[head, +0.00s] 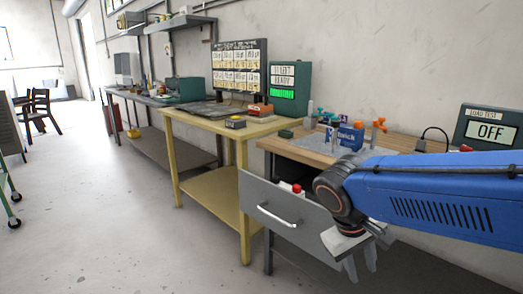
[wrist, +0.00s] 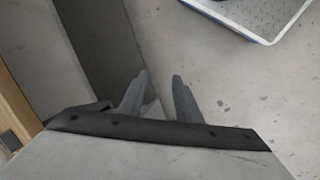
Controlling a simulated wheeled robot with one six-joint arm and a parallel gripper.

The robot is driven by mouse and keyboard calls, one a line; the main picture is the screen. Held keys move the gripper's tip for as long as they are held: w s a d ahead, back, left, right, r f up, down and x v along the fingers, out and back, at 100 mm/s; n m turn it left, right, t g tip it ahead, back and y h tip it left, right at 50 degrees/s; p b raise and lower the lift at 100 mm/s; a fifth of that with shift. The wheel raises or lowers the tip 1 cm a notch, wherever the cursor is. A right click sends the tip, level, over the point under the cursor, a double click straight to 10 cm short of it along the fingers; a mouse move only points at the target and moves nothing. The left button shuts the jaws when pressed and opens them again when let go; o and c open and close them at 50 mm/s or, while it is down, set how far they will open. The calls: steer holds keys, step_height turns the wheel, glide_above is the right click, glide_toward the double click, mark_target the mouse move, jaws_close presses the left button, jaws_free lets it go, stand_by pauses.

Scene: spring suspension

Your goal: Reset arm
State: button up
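My blue arm (head: 440,195) reaches in from the right in the head view and bends down at its dark wrist joint. My gripper (head: 362,272) points downward in front of the wooden workbench, beside the pulled-out grey drawer (head: 290,222). In the wrist view the two grey fingers of my gripper (wrist: 160,77) stand apart with nothing between them. The arm hides part of the bench and the drawer's right end.
A red-topped item (head: 297,188) shows at the drawer. A yellow table (head: 215,127) stands left of the bench.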

steer(key=s+d+f+m+t+y, duration=0.1)
steer(key=s+d+m+t+y, duration=0.2)
steer(key=s, duration=0.5)
steer(key=shift+s+d+f+y, duration=0.35)
steer(key=shift+d+y, duration=0.15)
steer(key=shift+d, duration=0.9)
